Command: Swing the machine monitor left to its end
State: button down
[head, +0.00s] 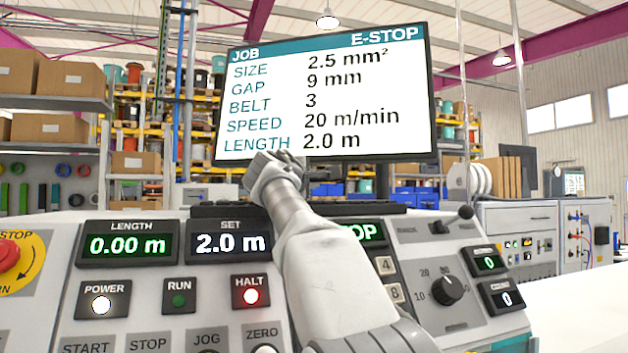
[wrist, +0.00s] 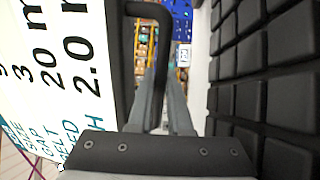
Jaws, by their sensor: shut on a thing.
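The machine monitor (head: 325,98) is a wide screen in a dark frame in the middle of the head view, slightly tilted in the picture. It reads JOB and E-STOP, with size, gap, belt, speed and length lines. The monitor (wrist: 55,65) also fills the left of the wrist view, turned sideways. A black bar handle (wrist: 151,9) stands out from its edge and runs down between my fingers. My gripper (head: 277,160) is at the monitor's lower edge; in the wrist view my gripper (wrist: 163,80) is shut on the handle. My arm hides part of the panel below.
A black keyboard (wrist: 265,95) lies close on the right in the wrist view. The console has a LENGTH display (head: 127,244), a SET display (head: 228,243), a red stop button (head: 8,255), and a knob (head: 446,290). Shelves with reels and boxes stand behind.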

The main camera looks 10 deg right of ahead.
jog(key=c, duration=1.1)
grip_release()
jog(key=shift+w+a, duration=0.1)
jog(key=shift+a, duration=0.15)
jog(key=shift+d, duration=0.1)
jog(key=shift+s+f, duration=0.1)
jog(key=shift+s, duration=0.2)
jog(key=b+v, duration=0.5)
jog(key=v, duration=1.2)
